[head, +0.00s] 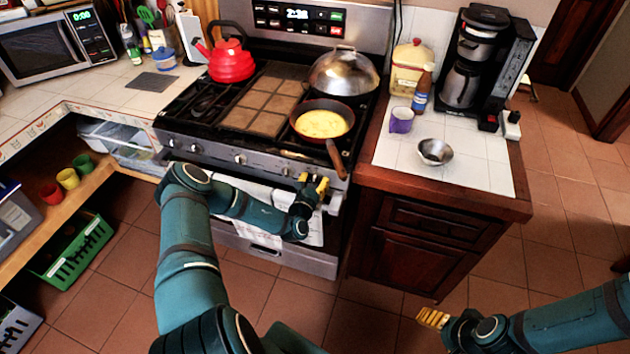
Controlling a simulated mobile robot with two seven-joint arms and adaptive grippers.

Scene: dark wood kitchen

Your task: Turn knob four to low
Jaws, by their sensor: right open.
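The stove (215,150) has a row of knobs along its front panel. A knob (240,159) shows near the middle and another (285,171) sits just left of my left gripper. My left gripper (313,184) is at the right end of this panel, its yellow fingertips apart and close to the panel. Whether a knob is between the fingertips is hidden, and the knob markings are too small to read. My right gripper (432,318) is open and low over the floor at the right, well away from the stove.
A pan (321,119) with yellow food has its handle (337,158) reaching over the stove's front edge, just above my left gripper. A towel (255,192) hangs below the panel. A red kettle (231,62) and a domed lid (343,73) stand on the stove.

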